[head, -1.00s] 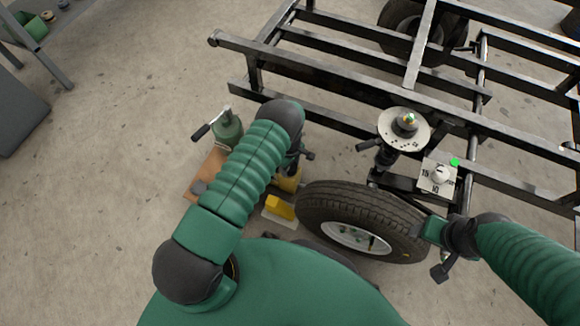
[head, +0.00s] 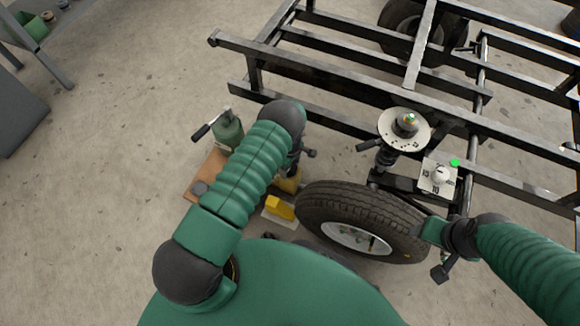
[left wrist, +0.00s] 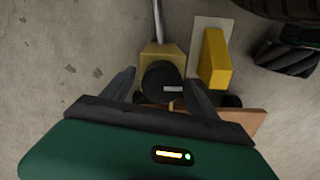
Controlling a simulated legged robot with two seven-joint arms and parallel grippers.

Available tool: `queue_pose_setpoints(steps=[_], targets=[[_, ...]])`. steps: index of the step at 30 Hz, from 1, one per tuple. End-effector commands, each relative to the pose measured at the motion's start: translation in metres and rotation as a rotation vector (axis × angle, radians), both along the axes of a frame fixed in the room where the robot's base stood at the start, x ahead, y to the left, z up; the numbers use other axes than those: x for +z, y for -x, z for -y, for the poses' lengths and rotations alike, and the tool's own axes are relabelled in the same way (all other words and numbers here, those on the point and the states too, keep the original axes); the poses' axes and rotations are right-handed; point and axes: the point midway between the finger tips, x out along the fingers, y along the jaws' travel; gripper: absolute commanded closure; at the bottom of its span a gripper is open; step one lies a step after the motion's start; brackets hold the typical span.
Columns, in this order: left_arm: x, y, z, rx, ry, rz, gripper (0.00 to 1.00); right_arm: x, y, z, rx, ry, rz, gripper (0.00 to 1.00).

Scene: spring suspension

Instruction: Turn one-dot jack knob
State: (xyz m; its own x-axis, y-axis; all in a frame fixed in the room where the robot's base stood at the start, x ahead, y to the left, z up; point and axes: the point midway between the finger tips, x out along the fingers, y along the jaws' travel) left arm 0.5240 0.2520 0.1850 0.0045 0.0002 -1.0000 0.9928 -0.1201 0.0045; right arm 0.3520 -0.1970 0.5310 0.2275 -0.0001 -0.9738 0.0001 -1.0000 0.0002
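My left gripper (left wrist: 165,88) points down at a small yellow-bodied jack (left wrist: 153,54) beside the wheel. Its dark fingers stand apart on both sides of a round black knob (left wrist: 162,84) with a small grey mark. I cannot tell whether they touch it, and no dots are readable. In the head view my left arm mostly hides this jack (head: 288,182). A metal rod runs up from it in the left wrist view. My right gripper (head: 434,231) is at the tyre's right side; its fingers cannot be made out.
A tyre (head: 350,208) lies close right of the jack. A yellow block (head: 280,207) is beside it.

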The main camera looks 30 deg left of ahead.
Motion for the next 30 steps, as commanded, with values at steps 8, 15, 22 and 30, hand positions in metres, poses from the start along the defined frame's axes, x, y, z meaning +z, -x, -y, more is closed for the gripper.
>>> queue_pose_setpoints(steps=[8, 15, 22, 30], targets=[[-0.001, 0.002, 0.000, -0.002, 0.001, -0.004, 0.28, 0.000, 0.000, 0.000, 0.000, 0.000, 0.000, 0.39], [0.037, 0.001, 0.000, -0.003, 0.001, -0.002, 0.28, 0.023, 0.000, 0.000, 0.000, 0.000, 0.000, 0.39], [0.106, 0.001, 0.000, -0.004, 0.001, -0.002, 0.28, 0.058, 0.000, 0.000, 0.000, 0.000, 0.000, 0.39], [0.160, 0.001, 0.000, -0.002, 0.001, -0.004, 0.28, 0.080, 0.000, 0.000, 0.000, 0.000, 0.000, 0.39]])
